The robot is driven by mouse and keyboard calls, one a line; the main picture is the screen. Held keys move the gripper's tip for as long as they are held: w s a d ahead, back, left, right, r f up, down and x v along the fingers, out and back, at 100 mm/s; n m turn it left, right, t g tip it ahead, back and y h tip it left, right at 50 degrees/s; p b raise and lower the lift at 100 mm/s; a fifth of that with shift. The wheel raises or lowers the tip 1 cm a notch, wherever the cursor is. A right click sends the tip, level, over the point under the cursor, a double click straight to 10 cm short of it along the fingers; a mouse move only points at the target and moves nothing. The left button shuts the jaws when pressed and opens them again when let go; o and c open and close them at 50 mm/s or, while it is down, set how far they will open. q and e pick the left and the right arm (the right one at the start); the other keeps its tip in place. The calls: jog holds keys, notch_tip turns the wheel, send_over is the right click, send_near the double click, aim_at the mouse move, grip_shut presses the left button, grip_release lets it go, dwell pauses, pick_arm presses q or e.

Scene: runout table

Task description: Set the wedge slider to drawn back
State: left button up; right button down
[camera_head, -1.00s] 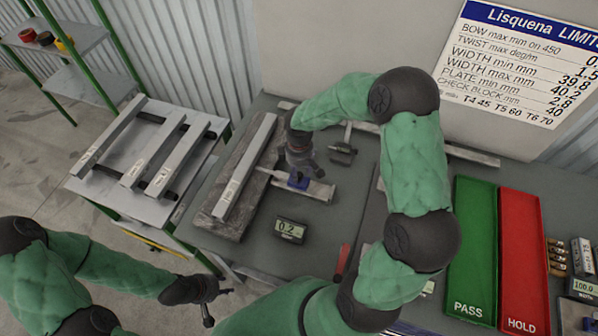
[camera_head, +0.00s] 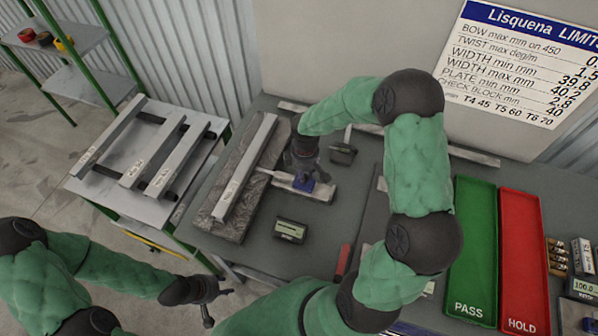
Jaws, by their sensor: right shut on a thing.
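The thin tip of the wedge points left, towards the grey bar on the dark stone block. My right gripper (camera_head: 304,178) comes down from above and is shut on the blue slider; its fingertips partly hide it. My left gripper (camera_head: 218,304) is low at the left, off the table's front edge, away from the slider. Its two fingers look spread, with nothing between them.
A long grey bar (camera_head: 245,170) lies on the stone block (camera_head: 215,222). A small display (camera_head: 290,230) stands in front of the wedge. Green PASS (camera_head: 473,250) and red HOLD (camera_head: 524,260) trays lie at the right. A side table (camera_head: 105,190) holds several bars.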

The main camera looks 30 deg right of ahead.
jog(key=s+d, duration=0.4)
jog(key=shift+s, duration=0.3)
jog(key=shift+a, duration=0.1)
jog(key=c, duration=1.3)
grip_release()
jog(key=shift+c, duration=0.2)
jog(key=o, duration=0.4)
jog(key=shift+c, duration=0.2)
jog(key=shift+s+d, duration=0.15)
jog(key=shift+d, duration=0.05)
jog(key=shift+a, duration=0.1)
jog(key=shift+r, duration=0.3)
notch_tip(320, 180, up, 11)
jog(key=shift+r, duration=0.2)
